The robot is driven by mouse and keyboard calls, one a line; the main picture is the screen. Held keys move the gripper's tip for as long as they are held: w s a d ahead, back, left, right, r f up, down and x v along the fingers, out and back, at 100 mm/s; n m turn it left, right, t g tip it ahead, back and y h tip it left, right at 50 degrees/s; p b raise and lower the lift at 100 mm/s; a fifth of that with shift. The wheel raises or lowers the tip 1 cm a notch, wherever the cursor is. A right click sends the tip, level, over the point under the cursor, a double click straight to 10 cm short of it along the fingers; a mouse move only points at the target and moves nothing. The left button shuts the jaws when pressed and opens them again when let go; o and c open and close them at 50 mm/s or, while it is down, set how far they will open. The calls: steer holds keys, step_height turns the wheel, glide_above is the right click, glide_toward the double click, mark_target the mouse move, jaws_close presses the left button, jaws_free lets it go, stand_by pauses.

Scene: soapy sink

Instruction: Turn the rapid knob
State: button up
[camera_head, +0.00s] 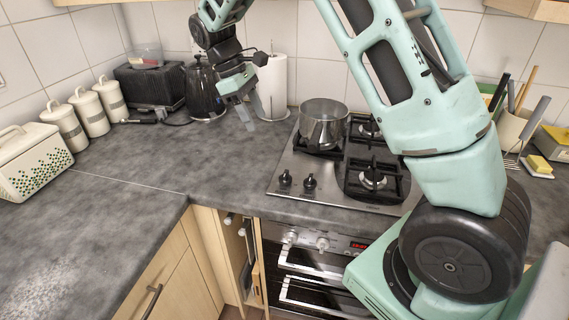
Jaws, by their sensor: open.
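The gas hob (282,160) is set in the grey counter at centre right. Two black knobs show at its front left: a left knob (285,178) and a right knob (309,182). No label can be read, so I cannot tell which is the rapid knob; my arm covers the hob's right side, where other knobs may be hidden. My gripper (241,108) is open and empty, pointing down above the counter, behind and left of the knobs and well apart from them. It is in front of the kettle and paper roll.
A steel pot (323,124) stands on the hob's back left burner. The black kettle (203,92), paper roll (271,85) and toaster (150,88) stand along the wall. White canisters (68,126) and a bread bin (30,162) are left. The counter left of the hob is clear.

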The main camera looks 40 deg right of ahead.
steer(key=p, duration=0.4)
glide_toward(285, 173)
steer(key=x, duration=0.8)
steer(key=shift+w, duration=0.1)
